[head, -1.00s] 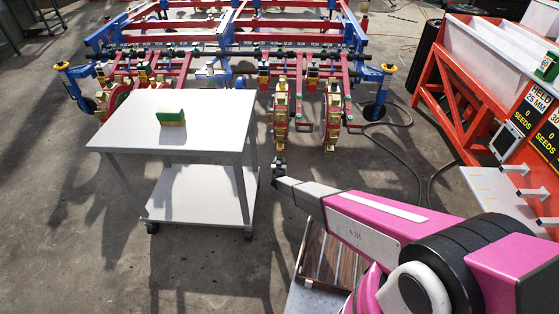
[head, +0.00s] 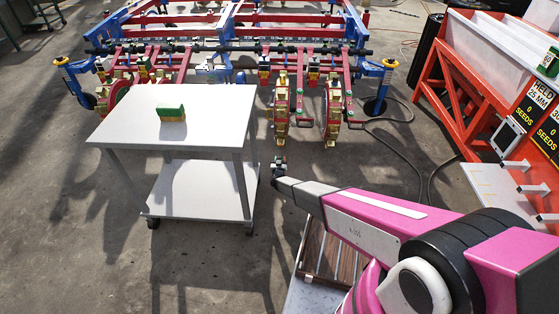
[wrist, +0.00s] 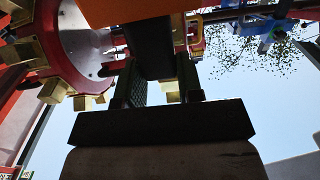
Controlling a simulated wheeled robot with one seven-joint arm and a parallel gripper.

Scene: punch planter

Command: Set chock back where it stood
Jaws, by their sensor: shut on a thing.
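My gripper (wrist: 160,85) shows in the wrist view with its two dark fingers close on either side of a dark thing, taken to be the chock (wrist: 152,45). An orange part shows above it at the top edge; I cannot tell whether it belongs to it. In the head view my gripper (head: 279,165) is low in front of the planter's punch wheels, right of the white trolley. The held thing is too small there to make out.
The planter's punch wheels (head: 282,108) stand just beyond my gripper, one also in the wrist view (wrist: 85,40). A cable (head: 425,150) lies on the floor. A red seed bin stand (head: 455,90) is at right.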

